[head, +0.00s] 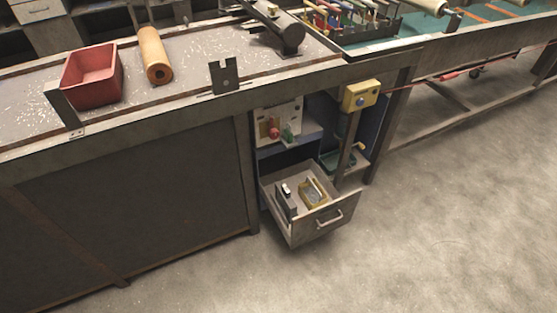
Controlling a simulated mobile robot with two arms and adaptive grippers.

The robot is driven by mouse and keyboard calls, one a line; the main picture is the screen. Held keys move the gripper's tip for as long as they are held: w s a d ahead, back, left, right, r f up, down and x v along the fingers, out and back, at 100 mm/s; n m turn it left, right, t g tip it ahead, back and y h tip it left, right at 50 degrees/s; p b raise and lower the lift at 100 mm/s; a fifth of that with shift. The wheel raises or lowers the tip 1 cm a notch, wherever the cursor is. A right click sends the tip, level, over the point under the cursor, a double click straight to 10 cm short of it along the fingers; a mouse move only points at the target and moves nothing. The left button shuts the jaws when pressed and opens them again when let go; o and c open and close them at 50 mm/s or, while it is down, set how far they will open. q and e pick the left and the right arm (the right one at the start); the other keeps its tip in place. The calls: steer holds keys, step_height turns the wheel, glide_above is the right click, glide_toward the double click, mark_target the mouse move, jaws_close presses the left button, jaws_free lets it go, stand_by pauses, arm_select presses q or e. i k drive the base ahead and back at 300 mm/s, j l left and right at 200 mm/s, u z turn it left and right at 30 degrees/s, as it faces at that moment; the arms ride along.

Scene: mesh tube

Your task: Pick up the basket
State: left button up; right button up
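A red open-topped bin (91,76), the thing most like a basket here, sits upright on the workbench (200,66) at the upper left. Its inside looks empty, though its bottom is only partly visible. A dark metal bracket at the bench edge stands in front of its left corner. Neither of my grippers is in view, and nothing is touching the bin.
An orange-brown roll (155,58) lies just right of the bin. An upright metal bracket (224,77) stands on the bench's front edge. Below, an open drawer (309,217) juts out, holding small items. The concrete floor (430,240) in front is clear.

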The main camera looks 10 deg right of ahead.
mark_target(311, 193)
steer(key=l+u, duration=0.1)
steer(key=u, duration=0.3)
steer(key=l+u, duration=0.1)
steer(key=u, duration=0.25)
steer(key=l+u, duration=0.2)
steer(key=l, duration=0.25)
steer(key=k+l+u, duration=0.2)
steer(key=l, duration=0.2)
steer(key=l+u, duration=0.2)
steer(key=l, duration=0.25)
steer(key=k+l+u, duration=0.2)
steer(key=l, duration=0.15)
steer(key=k+l+u, duration=0.2)
steer(key=l, duration=0.2)
